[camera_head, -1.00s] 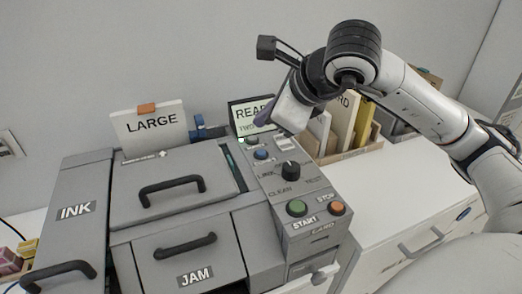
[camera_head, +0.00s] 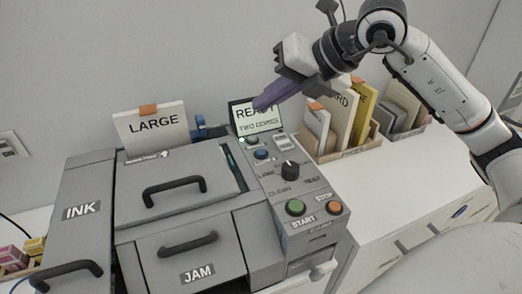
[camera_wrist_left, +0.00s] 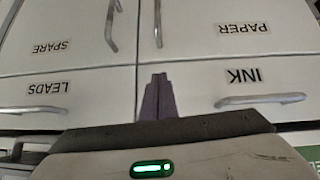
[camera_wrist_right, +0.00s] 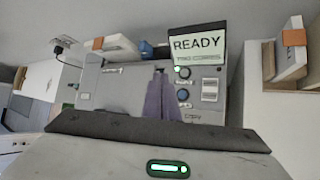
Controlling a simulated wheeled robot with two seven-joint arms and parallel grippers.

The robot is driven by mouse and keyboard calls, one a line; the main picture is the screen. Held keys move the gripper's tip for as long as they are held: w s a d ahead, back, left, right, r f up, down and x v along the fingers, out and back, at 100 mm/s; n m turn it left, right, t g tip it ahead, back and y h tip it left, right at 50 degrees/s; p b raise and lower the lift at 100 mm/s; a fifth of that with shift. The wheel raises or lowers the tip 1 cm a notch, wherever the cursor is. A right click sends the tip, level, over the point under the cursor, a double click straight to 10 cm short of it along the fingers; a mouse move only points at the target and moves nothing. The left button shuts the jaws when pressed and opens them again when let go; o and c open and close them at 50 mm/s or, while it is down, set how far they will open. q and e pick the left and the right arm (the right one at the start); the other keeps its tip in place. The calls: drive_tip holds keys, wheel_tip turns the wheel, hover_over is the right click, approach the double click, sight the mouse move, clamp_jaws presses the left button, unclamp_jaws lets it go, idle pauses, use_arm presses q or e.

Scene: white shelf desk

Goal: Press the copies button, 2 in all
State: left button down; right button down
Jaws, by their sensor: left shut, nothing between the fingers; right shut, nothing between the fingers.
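The right wrist view shows the screen (camera_wrist_right: 198,46) and the buttons (camera_wrist_right: 184,93) beyond the fingers. My left gripper (camera_wrist_left: 157,78) is shut and empty, facing white cabinet fronts.
A dark knob (camera_head: 290,170), green START button (camera_head: 295,207) and orange STOP button (camera_head: 336,207) lie lower on the panel. A LARGE paper sheet (camera_head: 150,128) stands behind the copier. A file holder (camera_head: 345,145) stands on the right. Cabinet handles (camera_wrist_left: 262,99) are near my left gripper.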

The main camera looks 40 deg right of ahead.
sight(261, 152)
drive_tip(key=shift+f, duration=0.1)
